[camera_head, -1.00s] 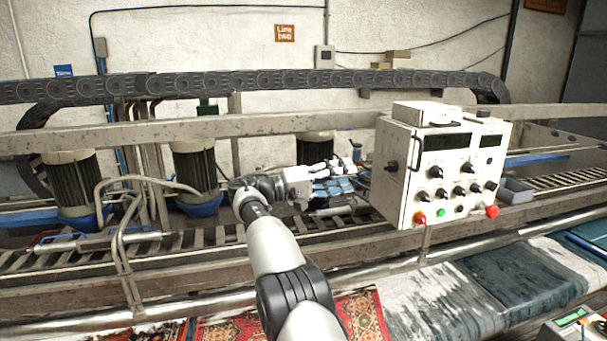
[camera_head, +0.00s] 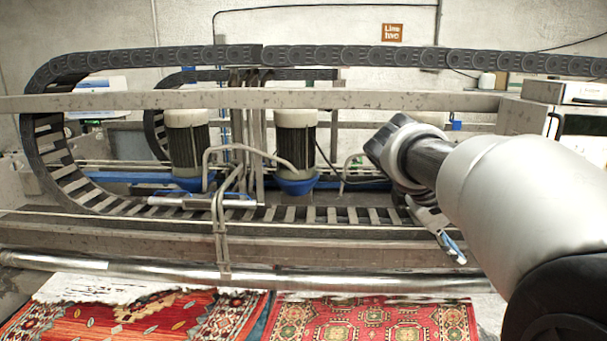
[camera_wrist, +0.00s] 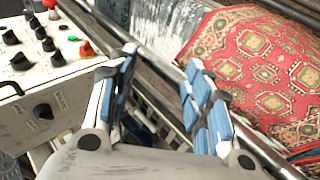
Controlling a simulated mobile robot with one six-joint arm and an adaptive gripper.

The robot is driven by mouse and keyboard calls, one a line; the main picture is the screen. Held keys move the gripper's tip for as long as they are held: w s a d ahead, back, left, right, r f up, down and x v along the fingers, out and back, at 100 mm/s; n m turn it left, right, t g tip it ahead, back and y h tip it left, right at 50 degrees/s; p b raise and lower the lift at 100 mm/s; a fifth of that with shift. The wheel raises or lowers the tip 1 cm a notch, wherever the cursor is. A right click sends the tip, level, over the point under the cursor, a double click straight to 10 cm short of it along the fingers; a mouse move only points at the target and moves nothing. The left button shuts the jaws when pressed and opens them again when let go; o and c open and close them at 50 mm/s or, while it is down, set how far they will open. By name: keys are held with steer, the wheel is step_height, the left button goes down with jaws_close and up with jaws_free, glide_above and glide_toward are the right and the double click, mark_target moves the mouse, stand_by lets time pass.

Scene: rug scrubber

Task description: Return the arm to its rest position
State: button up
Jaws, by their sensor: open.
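My gripper (camera_wrist: 160,85) shows in the wrist view with its two blue-padded fingers spread apart and nothing between them. In the head view my arm comes in from the right, and part of my gripper (camera_head: 452,245) shows below the wrist, in front of the machine's rail; the rest of it is hidden behind my arm. In the wrist view the white control box (camera_wrist: 62,88) with knobs and a red button is close to the left of my gripper. In the head view only the box's edge (camera_head: 580,92) shows at the far right.
A steel roller (camera_head: 150,272) runs along the machine's front. Patterned red rugs (camera_head: 375,322) lie below it, and one rug (camera_wrist: 260,65) fills the right of the wrist view. Motors with blue bases (camera_head: 296,140) stand behind the rail. A black cable chain (camera_head: 300,57) runs above.

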steer(key=s+a+f+y+b, duration=0.2)
steer(key=s+a+f+y, duration=0.1)
steer(key=s+a+f, duration=0.2)
steer(key=s+a+f+t+y+b, duration=0.1)
steer(key=s+a+f, duration=0.4)
steer(key=s+f, duration=0.5)
steer(key=s+a+f+t+y+b, duration=0.1)
steer(key=s+a+f+y+b, duration=0.3)
steer(key=s+f, duration=0.4)
steer(key=s+a+b, duration=0.1)
steer(key=s, duration=0.1)
steer(key=shift+s+a+f+y, duration=0.15)
steer(key=shift+s+a+y, duration=0.05)
steer(key=shift+s+y, duration=0.15)
steer(key=shift+c, duration=0.3)
